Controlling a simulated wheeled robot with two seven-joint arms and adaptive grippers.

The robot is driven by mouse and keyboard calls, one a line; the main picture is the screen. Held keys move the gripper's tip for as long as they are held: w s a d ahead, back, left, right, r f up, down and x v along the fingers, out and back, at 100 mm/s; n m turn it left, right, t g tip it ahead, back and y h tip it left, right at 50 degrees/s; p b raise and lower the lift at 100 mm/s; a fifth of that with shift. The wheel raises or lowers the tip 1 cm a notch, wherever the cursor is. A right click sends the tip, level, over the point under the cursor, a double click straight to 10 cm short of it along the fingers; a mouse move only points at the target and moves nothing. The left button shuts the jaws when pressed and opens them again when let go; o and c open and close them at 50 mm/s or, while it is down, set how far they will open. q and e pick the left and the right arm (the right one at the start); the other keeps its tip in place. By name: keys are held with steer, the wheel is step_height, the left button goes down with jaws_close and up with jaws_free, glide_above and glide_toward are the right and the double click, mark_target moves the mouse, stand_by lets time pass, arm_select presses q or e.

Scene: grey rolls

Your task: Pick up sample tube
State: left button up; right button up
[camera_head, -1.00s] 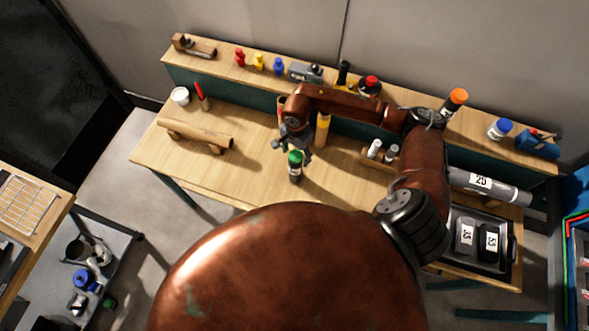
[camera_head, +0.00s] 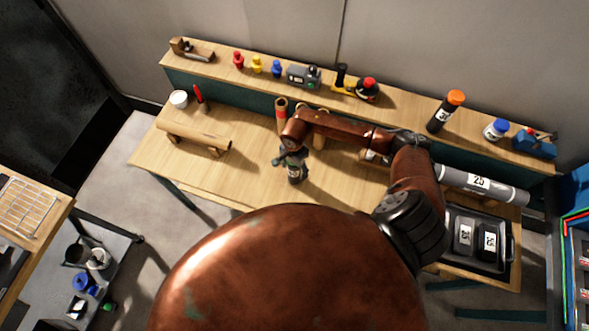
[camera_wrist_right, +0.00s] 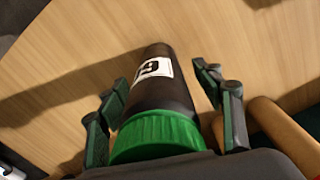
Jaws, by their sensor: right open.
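The sample tube, dark with a green cap and a white label, stands on the wooden table (camera_head: 240,178). In the right wrist view the tube (camera_wrist_right: 158,98) lies between the two fingers of my right gripper (camera_wrist_right: 163,92), its green cap nearest the camera. The fingers are open on both sides, and a gap shows on at least the right side. In the head view my right gripper (camera_head: 291,158) is over the tube's top and hides the cap; only the tube's lower body (camera_head: 295,176) shows. My left gripper is not in view.
A tan roll (camera_head: 180,132) rests on a cradle at the left. A grey roll (camera_head: 455,178) and a tray (camera_head: 508,262) of dark containers are at the right. The raised back shelf (camera_head: 400,105) bears bottles and tools. The table's front left is clear.

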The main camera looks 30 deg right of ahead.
steer(key=c, duration=1.3)
steer(key=shift+r, duration=0.15)
